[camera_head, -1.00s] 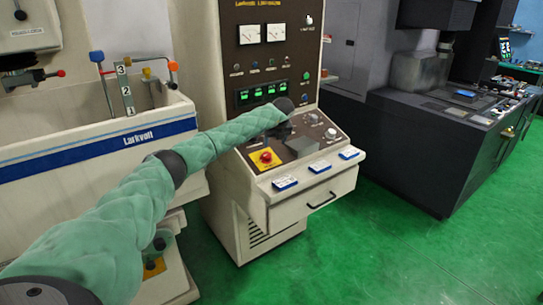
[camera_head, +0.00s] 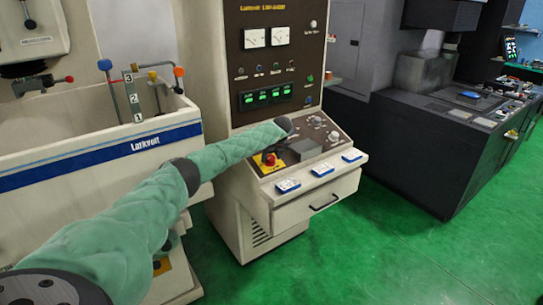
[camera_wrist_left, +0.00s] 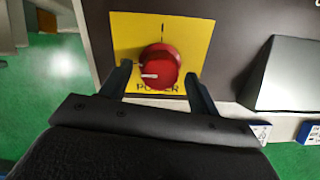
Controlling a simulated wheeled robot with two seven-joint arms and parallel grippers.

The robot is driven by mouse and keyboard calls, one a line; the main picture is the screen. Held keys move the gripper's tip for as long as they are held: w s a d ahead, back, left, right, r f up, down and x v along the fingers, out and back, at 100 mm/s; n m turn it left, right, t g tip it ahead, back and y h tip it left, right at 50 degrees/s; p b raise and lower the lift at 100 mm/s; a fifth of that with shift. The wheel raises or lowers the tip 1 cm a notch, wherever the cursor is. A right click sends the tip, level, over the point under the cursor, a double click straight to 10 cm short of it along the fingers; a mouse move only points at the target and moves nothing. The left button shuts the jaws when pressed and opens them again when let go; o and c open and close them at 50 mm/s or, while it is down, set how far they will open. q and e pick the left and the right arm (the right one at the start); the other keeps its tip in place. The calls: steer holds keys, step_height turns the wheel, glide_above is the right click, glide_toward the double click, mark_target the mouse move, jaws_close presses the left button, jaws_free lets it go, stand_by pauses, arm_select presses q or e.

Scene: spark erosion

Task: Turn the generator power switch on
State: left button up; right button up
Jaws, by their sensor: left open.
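The generator power switch is a red round knob (camera_wrist_left: 158,66) on a yellow plate (camera_wrist_left: 199,33) lettered POWER, partly covered. A white mark on the knob points left in the wrist view; a dark tick stands on the plate above the knob. My left gripper (camera_wrist_left: 157,76) is open, with one finger on each side of the knob; I cannot tell whether they touch it. My right gripper is not in view.
A grey raised box (camera_wrist_left: 286,75) stands right of the plate. Blue-and-white labels (camera_head: 321,168) line the console's front edge. Green displays (camera_head: 265,95) and meters (camera_head: 255,38) are on the upright panel. A tank (camera_head: 120,150) stands left, a dark machine (camera_head: 430,150) right, with green floor between.

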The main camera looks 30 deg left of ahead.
arm_select(q)
steer(key=shift+a+f, duration=0.15)
steer(key=shift+f, duration=0.2)
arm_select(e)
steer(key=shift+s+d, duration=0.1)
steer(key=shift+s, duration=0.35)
